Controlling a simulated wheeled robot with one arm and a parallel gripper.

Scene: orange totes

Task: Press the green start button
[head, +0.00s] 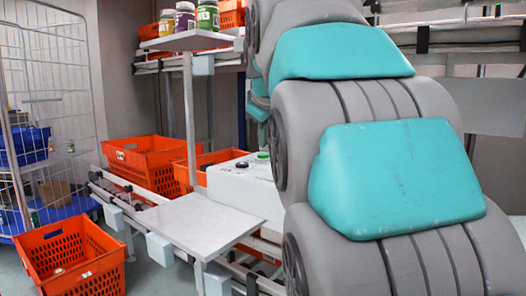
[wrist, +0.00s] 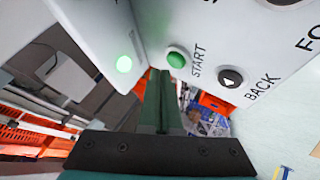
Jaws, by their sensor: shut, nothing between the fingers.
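The green start button (wrist: 176,60) is a round button beside the word START on a white panel, at the top middle of the wrist view. My gripper (wrist: 160,73) is shut and empty. Its fingertips appear just left of and below the button in the picture; I cannot tell whether they touch it. My arm hides the box's right side, and my gripper is not visible there.
A black-and-white BACK button (wrist: 230,78) sits right of START. Orange totes (head: 152,160) stand on a conveyor, another tote (head: 72,262) stands front left, and a wire cage (head: 50,100) stands at left. The grey table (head: 190,222) is bare.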

